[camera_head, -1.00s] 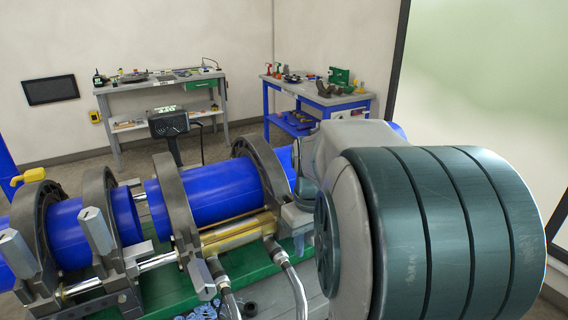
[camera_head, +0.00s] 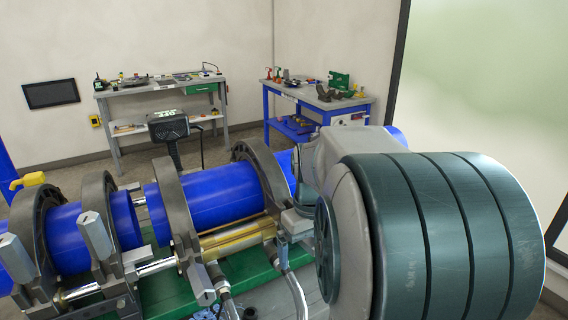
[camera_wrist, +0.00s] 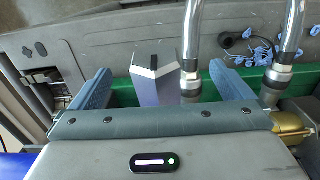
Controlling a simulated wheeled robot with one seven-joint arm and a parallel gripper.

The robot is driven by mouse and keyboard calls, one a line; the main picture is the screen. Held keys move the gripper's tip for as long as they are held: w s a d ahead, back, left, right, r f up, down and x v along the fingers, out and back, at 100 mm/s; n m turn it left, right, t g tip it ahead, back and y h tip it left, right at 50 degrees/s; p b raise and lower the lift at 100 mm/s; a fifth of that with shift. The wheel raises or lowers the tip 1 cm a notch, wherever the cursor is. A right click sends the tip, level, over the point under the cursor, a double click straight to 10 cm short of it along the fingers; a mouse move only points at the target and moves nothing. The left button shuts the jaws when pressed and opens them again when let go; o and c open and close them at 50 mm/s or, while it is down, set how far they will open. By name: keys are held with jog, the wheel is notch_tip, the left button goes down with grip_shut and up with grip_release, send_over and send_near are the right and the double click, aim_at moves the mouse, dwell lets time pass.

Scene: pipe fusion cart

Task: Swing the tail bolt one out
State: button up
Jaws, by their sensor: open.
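A grey-violet bolt head with a dark slot (camera_wrist: 155,85), which I take for tail bolt one, stands between my gripper's fingers in the wrist view. My gripper (camera_wrist: 160,78) is open. Its two blue fingers are on either side of the bolt head, with a visible gap on each side. In the head view, my arm hides the gripper and this bolt. The rightmost clamp ring (camera_head: 262,172) shows there just left of my arm.
A brass cylinder (camera_head: 235,238) and blue pipe (camera_head: 222,195) lie left of my arm. Other clamp bolts (camera_head: 96,236) stand further left. Blue shavings (camera_wrist: 258,48) lie on the grey tray.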

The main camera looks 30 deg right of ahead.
jog(key=shift+r+p, duration=3.7)
jog(key=shift+r, duration=0.9)
jog(key=shift+f, duration=0.1)
jog(key=s+a+f+t, duration=0.1)
jog(key=s+a, duration=0.3)
jog(key=a, duration=0.3)
jog(key=s+a+f+t, duration=0.1)
jog(key=s+a+t, duration=0.1)
jog(key=s+a, duration=0.2)
jog(key=a, duration=0.3)
jog(key=shift+s+a, duration=0.15)
